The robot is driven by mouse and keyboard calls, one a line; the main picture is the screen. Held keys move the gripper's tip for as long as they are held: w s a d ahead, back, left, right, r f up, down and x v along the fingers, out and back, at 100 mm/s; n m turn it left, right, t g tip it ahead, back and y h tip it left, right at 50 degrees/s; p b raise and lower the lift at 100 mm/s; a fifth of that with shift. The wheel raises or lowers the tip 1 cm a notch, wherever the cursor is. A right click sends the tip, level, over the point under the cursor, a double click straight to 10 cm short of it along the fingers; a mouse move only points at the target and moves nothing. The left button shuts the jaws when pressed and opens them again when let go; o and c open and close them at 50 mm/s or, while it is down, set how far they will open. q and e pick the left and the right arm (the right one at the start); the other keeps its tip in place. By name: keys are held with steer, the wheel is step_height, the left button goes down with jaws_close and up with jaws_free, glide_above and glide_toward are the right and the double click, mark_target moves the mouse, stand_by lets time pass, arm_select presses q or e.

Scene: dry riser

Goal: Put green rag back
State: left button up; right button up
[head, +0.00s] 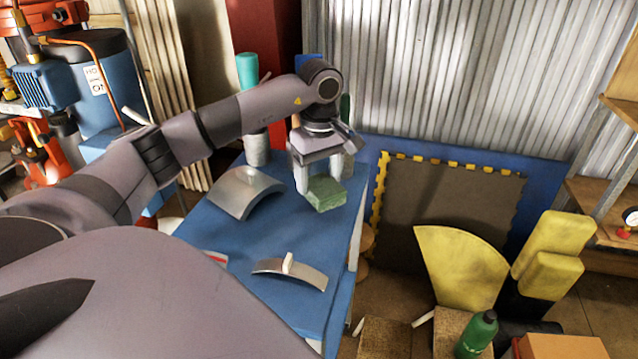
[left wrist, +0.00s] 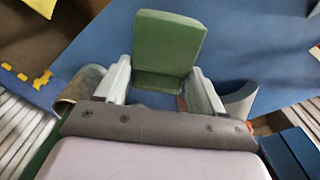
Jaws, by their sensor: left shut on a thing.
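The green rag (head: 326,194) is a folded, block-like green piece at the far right part of the blue table (head: 215,235). My left gripper (head: 318,180) points down at it, with one finger on each side. In the left wrist view the green rag (left wrist: 168,45) lies between the two fingers of the left gripper (left wrist: 160,85), which is shut on it. Whether the rag touches the table or is slightly above it is hard to tell. My right gripper is not in view.
A curved metal plate (head: 240,190) and a smaller curved piece with a white handle (head: 289,270) lie on the table. Cylinders stand at its back edge. A dark mat with yellow edging (head: 450,205) leans right of the table. A green bottle (head: 477,335) stands front right.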

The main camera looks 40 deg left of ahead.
mark_target(320, 184)
arm_select(q)
steer(key=shift+f, duration=1)
steer(key=o, duration=1)
steer(key=shift+o, duration=0.2)
steer(key=shift+r, duration=0.1)
step_height(320, 184, up, 12)
steer(key=p, duration=0.1)
steer(key=shift+d, duration=0.2)
steer(key=shift+s, duration=0.15)
